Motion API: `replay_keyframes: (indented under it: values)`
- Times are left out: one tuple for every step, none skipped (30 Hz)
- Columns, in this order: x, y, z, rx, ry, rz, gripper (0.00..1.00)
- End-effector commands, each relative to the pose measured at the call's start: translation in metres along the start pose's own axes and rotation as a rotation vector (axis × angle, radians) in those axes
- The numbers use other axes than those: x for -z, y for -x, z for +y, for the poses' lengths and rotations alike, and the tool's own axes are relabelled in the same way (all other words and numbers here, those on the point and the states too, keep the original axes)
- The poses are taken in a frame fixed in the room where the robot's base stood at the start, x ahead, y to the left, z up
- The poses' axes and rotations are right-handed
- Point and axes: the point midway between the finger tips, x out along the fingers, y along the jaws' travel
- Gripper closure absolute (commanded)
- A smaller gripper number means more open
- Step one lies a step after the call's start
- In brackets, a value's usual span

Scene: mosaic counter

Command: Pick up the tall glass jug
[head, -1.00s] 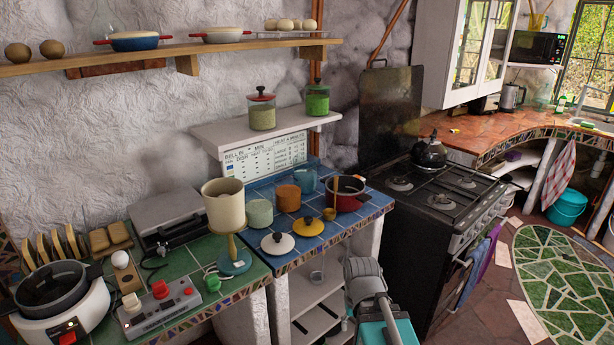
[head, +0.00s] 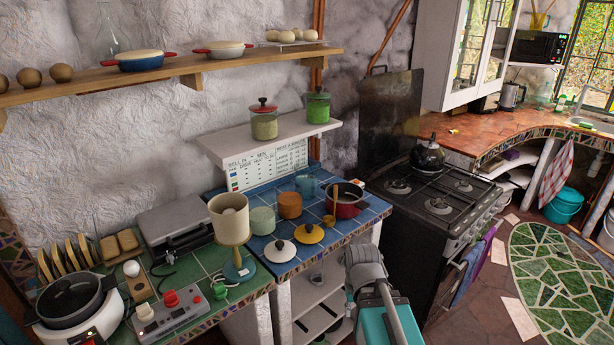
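A shorter bluish glass jug (head: 306,186) stands at the back of the blue tiled counter. My arm shows at the lower middle, in front of the counter, well away from the shelf. My gripper's fingers are not visible.
The wooden shelf (head: 215,66) also holds brown balls, a white pan (head: 222,50) and pale eggs. A lower white shelf (head: 225,146) holds two lidded jars. Below, a cup-shaped lamp (head: 231,220), pots and lids crowd the counter. The stove (head: 432,200) stands right.

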Motion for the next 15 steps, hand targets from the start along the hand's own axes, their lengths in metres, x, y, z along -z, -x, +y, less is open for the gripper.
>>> replay_keyframes:
  values:
    - [0.000,0.021,0.000,0.000,0.000,0.000,0.66]
    - [0.000,0.027,0.000,0.000,0.000,0.000,0.66]
    - [0.000,0.035,0.000,0.000,0.000,0.000,0.66]
    - [0.000,0.041,0.000,0.000,0.000,0.000,0.66]
    - [0.000,0.047,0.000,0.000,0.000,0.000,0.66]
    - [0.000,0.055,0.000,0.000,0.000,0.000,0.66]
    - [0.000,0.060,0.000,-0.001,0.000,0.000,0.66]
    - [0.000,0.066,0.000,-0.001,0.000,0.000,0.66]
    - [0.000,0.073,0.000,-0.001,0.000,0.000,0.66]
    - [0.000,0.078,0.000,-0.001,0.000,0.000,0.66]
    - [0.000,0.083,0.000,-0.001,0.000,0.000,0.66]
    - [0.000,0.089,0.000,-0.001,0.000,0.000,0.66]
    - [0.000,0.093,0.000,-0.001,-0.001,0.000,0.66]
    - [0.000,0.096,0.000,-0.001,-0.001,0.000,0.66]
    - [0.000,0.100,0.001,-0.001,-0.001,0.000,0.66]
